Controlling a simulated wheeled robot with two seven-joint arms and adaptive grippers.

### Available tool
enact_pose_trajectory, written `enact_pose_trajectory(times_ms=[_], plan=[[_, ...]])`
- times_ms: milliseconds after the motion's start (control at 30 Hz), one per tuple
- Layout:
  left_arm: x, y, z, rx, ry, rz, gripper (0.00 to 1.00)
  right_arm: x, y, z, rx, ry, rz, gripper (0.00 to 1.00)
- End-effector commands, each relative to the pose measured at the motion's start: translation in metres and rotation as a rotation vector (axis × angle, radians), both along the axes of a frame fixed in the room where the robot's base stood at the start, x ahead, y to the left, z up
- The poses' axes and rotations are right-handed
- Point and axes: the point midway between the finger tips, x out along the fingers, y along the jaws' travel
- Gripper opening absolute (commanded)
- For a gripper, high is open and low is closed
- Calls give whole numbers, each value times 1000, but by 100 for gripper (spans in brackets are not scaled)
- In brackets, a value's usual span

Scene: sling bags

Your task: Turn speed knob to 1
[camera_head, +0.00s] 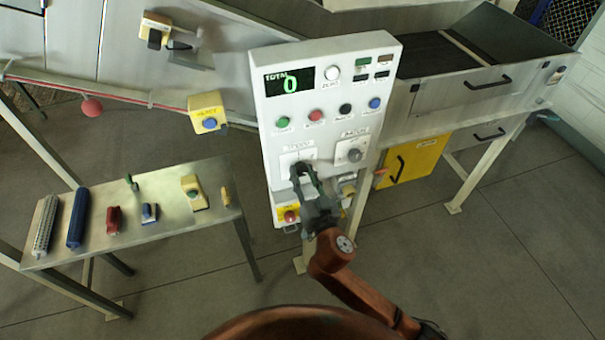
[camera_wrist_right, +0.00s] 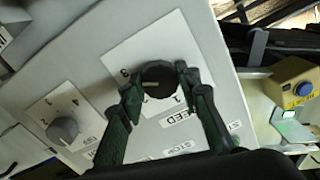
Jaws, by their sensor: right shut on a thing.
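The speed knob (camera_wrist_right: 158,80) is a dark round knob on a white label plate marked SPEED on the control panel. A "1" shows near its right side and another digit near its upper left. My right gripper (camera_wrist_right: 158,88) is shut on the knob, a finger on each side. In the head view my right gripper (camera_head: 304,178) reaches up to the panel's lower left and hides most of the knob. The white control panel (camera_head: 325,90) stands upright, with a display reading TOTAL 0. My left gripper is not in view.
A second, grey knob (camera_head: 354,155) sits beside the speed knob. Several coloured buttons lie above. A side table (camera_head: 170,185) at left holds several small items. A yellow box (camera_head: 415,158) hangs right of the panel. A yellow button box (camera_head: 207,113) is at its left.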

Motion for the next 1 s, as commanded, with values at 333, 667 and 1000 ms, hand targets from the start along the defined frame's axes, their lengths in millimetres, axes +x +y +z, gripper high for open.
enact_pose_trajectory(times_ms=[333, 667, 1000], plan=[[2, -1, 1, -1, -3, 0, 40, 0, -1, 0, -6, -1, -2, 6], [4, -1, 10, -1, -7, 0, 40, 0, -1, 1, -124, -39, -3, 6], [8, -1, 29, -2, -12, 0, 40, 0, -1, 1, -410, -129, -2, 6]])
